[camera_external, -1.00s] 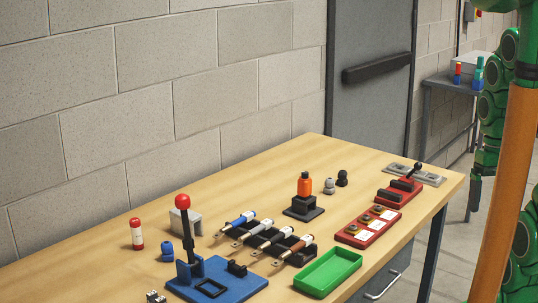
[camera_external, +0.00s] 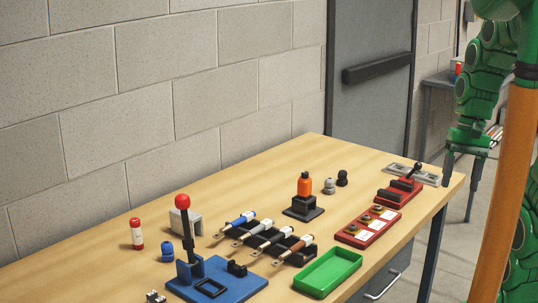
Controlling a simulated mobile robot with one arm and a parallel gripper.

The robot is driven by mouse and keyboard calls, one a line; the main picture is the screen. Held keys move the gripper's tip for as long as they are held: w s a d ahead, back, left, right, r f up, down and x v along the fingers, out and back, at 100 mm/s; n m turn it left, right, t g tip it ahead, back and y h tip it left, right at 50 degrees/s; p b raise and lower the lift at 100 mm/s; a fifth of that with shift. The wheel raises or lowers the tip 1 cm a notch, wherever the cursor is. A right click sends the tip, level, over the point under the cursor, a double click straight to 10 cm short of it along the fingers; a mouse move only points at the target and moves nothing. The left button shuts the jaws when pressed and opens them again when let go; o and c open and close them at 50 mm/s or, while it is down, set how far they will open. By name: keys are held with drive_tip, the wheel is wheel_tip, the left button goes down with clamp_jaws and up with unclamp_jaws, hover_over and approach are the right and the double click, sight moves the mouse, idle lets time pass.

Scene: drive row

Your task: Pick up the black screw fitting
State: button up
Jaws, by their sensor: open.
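The black screw fitting (camera_external: 342,178) stands upright on the wooden table (camera_external: 120,277) toward its far side, near the wall. A similar grey fitting (camera_external: 329,186) stands just to its left and in front. A blue fitting (camera_external: 167,252) stands at the near left of the table. My gripper (camera_external: 462,182) points down at the table's far right end, well to the right of the black fitting and apart from it. Its dark fingers are spread with nothing seen between them.
An orange-topped piece on a black stand (camera_external: 303,208) is left of the fittings. Red fixtures (camera_external: 368,228), a green tray (camera_external: 328,273), tools on a black rack (camera_external: 270,240) and a blue lever press (camera_external: 215,283) line the front. A grey door (camera_external: 370,110) is behind.

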drive_tip(key=w+a+m+y, duration=0.2)
drive_tip(key=w+a, duration=0.2)
drive_tip(key=w, duration=0.4)
drive_tip(key=w+a+m+y, duration=0.2)
drive_tip(key=w+a, duration=0.1)
drive_tip(key=w, duration=0.5)
drive_tip(key=m+t+y, duration=0.2)
drive_tip(key=m+y, duration=0.5)
drive_tip(key=m, duration=0.5)
hover_over(342, 182)
drive_tip(key=w+d, duration=0.2)
drive_tip(key=d, duration=0.7)
wheel_tip(342, 182, down, 18)
drive_tip(key=shift+s+f, duration=0.1)
drive_tip(key=shift+f, duration=0.05)
drive_tip(key=shift+x, duration=3.9)
drive_tip(key=shift+f, duration=0.1)
drive_tip(key=shift+c, duration=0.4)
drive_tip(key=shift+y, duration=0.3)
drive_tip(key=c, duration=0.8)
drive_tip(key=shift+c, duration=0.2)
